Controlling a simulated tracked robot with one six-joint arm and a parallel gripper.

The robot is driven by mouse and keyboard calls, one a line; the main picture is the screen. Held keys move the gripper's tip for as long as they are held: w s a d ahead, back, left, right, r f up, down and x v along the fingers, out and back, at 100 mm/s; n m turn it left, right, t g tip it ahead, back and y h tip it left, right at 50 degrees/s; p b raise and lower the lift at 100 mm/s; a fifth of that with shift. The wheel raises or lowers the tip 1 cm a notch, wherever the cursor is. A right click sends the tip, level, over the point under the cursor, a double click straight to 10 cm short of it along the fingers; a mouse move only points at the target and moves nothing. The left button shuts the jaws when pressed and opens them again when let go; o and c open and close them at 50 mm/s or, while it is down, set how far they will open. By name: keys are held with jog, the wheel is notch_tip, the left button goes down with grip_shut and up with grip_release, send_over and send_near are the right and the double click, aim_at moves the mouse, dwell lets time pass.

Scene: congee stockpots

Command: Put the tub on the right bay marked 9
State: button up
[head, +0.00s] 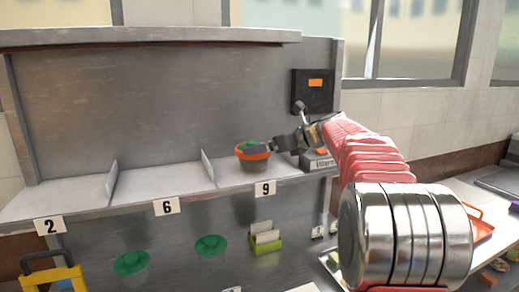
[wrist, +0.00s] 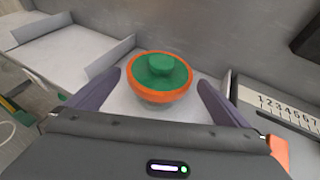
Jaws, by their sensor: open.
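A tub with a green lid and orange rim (head: 253,153) stands upright on the right bay (head: 232,174), the one with the 9 label (head: 265,189) on its front edge. In the wrist view the tub (wrist: 160,78) is between the fingers of my gripper (wrist: 160,88). The fingers are spread, with gaps on both sides of the tub. In the head view my gripper (head: 268,148) reaches in from the right at the tub's height. The tub's far side is hidden.
Low dividers (head: 208,168) split the shelf into bays; those at 2 (head: 50,226) and 6 (head: 166,207) are empty. A box with a number strip (wrist: 275,108) stands close right of my gripper. The back wall rises behind.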

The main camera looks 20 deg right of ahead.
jog(key=v, duration=0.5)
dwell(0.7)
jog(key=s+a+f+n+g+h, duration=0.15)
jog(key=s+a+f+n, duration=0.25)
jog(key=s+a+n, duration=0.45)
jog(key=s+a+f+n+g, duration=0.3)
jog(key=s+a+f+n, duration=0.2)
jog(key=s+a+n, duration=0.35)
jog(key=s+a+f+n+h, duration=0.1)
jog(key=s+f+n, duration=0.3)
jog(key=s, duration=0.3)
jog(key=s+a+f+n+g+h, duration=0.1)
jog(key=s+f+n, duration=0.3)
jog(key=s, duration=0.4)
jog(key=s+a+f+n+g+h, duration=0.1)
jog(key=s+f+n, duration=0.4)
jog(key=s+n, duration=0.1)
jog(key=shift+s+n, duration=0.3)
jog(key=shift+s, duration=0.5)
